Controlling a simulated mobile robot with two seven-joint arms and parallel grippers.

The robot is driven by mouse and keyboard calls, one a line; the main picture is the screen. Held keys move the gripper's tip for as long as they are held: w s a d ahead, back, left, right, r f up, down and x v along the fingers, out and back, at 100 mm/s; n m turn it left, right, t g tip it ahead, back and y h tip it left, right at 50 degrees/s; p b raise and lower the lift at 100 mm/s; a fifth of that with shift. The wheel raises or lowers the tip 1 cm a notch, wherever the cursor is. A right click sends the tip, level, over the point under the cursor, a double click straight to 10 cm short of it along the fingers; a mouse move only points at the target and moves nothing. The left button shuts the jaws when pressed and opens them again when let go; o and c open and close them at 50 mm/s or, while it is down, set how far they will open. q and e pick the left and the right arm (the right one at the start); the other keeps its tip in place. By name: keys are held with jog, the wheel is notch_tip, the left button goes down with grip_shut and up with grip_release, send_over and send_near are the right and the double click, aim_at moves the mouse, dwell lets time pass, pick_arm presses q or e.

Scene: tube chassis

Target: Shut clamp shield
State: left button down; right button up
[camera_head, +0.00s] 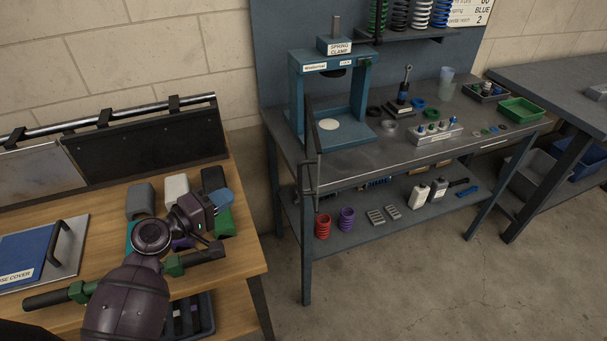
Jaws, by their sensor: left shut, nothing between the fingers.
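The blue spring clamp (296,95) stands at the left end of the grey workbench, labelled "SPRING CLAMP" on top. Its shield (313,145) is a thin dark panel seen almost edge-on at the front of the frame. It stands swung out, leaving the clamp's opening and the pale disc (329,124) on its base exposed. My left gripper (217,206) is over the wooden table at lower left, well away from the shield. It is shut and appears empty; its fingertips are hard to make out against the blocks behind. My right gripper is not in view.
Coloured blocks (141,200) and a blue cover plate (24,254) lie on the wooden table. Small parts and a green tray (520,110) sit on the workbench (365,160). Springs (323,226) stand on its lower shelf. A floor gap separates the tables.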

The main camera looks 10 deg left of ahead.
pick_arm(q)
jog(key=w+d+n+h+p, duration=0.1)
jog(key=w+d+h+p, duration=0.1)
jog(key=w+d, duration=0.5)
jog(key=d+r, duration=0.1)
jog(key=d, duration=0.4)
jog(key=shift+w+g, duration=0.3)
jog(key=shift+w, duration=0.1)
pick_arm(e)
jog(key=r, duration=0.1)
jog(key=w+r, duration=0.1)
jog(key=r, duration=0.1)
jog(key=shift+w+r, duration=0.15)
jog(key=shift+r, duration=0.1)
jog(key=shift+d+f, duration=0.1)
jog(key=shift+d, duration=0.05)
